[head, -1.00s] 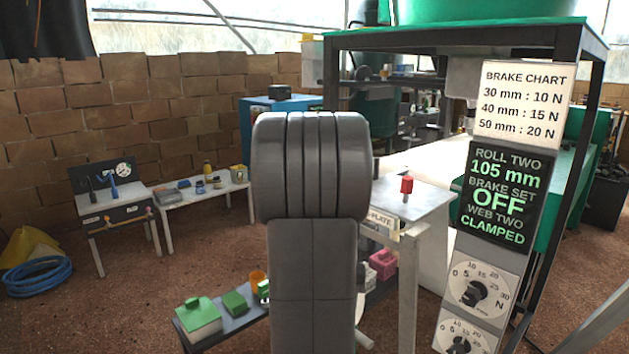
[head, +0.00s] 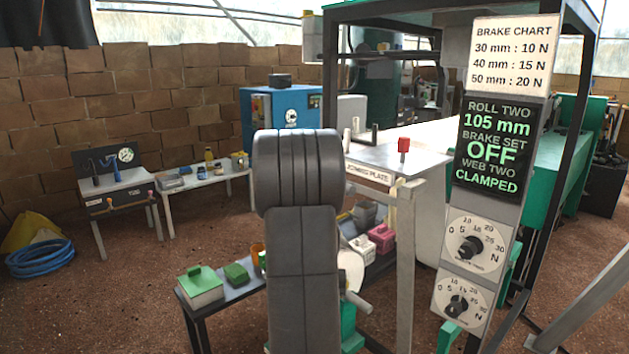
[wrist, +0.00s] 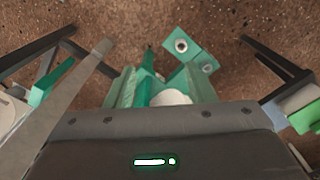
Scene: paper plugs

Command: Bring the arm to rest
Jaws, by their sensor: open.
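My arm stands upright in the middle of the head view as a dark grey link with a rounded, ribbed top. It hides my gripper there. In the wrist view, the dark body of my gripper (wrist: 162,84) fills the bottom edge, with a small lit green mark on it. Two green ribbed pieces, seemingly its fingers, stand apart beyond it. A pale rounded thing shows between them, and I cannot tell its distance. I see nothing gripped. Brown floor lies beyond.
A panel with a brake chart (head: 512,55), display (head: 498,147) and two dials (head: 474,246) stands at right. A joining plate table (head: 420,160) with a red knob (head: 403,146) is behind my arm. Open floor lies at left.

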